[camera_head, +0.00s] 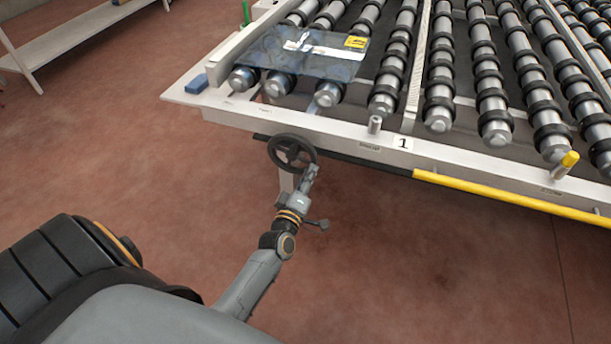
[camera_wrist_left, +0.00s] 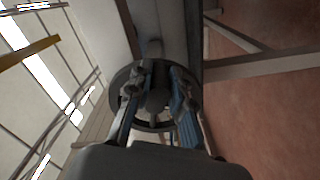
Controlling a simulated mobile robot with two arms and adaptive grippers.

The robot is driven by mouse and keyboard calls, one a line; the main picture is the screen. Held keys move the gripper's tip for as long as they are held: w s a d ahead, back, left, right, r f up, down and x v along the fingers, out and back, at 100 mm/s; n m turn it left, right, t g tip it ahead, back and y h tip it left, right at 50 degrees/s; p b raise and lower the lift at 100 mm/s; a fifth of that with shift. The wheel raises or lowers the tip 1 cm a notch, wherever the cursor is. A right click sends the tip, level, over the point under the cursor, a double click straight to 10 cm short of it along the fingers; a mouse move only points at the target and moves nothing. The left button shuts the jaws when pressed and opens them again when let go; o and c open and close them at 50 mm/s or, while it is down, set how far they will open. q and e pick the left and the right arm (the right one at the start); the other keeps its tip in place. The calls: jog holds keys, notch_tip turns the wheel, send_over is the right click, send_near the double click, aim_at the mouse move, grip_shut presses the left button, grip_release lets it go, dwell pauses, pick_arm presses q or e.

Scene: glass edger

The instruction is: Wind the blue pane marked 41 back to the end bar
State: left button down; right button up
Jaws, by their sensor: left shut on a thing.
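The blue glass pane (camera_head: 315,55) lies flat on the rollers at the left end of the table in the head view. It carries a yellow label and a white label; I cannot read a number on it. A black handwheel (camera_head: 291,153) sits under the table's front edge, below the pane. It also shows in the left wrist view (camera_wrist_left: 120,78). My left gripper (camera_head: 310,174) is at the handwheel, shut on it; in the left wrist view its two fingers (camera_wrist_left: 158,105) straddle the wheel's middle. Which part is gripped is partly hidden. My right gripper is not in view.
The roller table's pale frame (camera_head: 330,127) bears a white tag marked 1 (camera_head: 403,142) and a short metal post (camera_head: 375,124). A blue block (camera_head: 196,84) sits at its left corner. A yellow bar (camera_head: 510,201) runs along the front right. A pale bench (camera_head: 75,40) stands back left. The floor is clear.

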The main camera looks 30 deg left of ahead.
aim_at(311, 153)
pick_arm(q)
notch_tip(311, 153, up, 3)
jog(key=n+p, duration=0.1)
jog(key=n, duration=0.3)
jog(key=shift+d+f+n, duration=0.1)
jog(key=shift+n, duration=0.2)
jog(key=shift+a+r+n+p, duration=0.25)
jog(key=shift+r+n, duration=0.3)
jog(key=shift+n, duration=0.5)
jog(key=shift+a+r+n+p, duration=0.1)
jog(key=shift+r+n+p, duration=0.1)
jog(key=shift+r+n, duration=0.6)
jog(key=shift+f+n, duration=0.2)
jog(key=shift+n, duration=0.15)
jog(key=c, duration=1.2)
grip_release()
jog(key=shift+s, duration=0.1)
jog(key=shift+s+f, duration=0.1)
jog(key=shift+s, duration=0.05)
jog(key=v, duration=1.1)
jog(key=shift+s, duration=0.3)
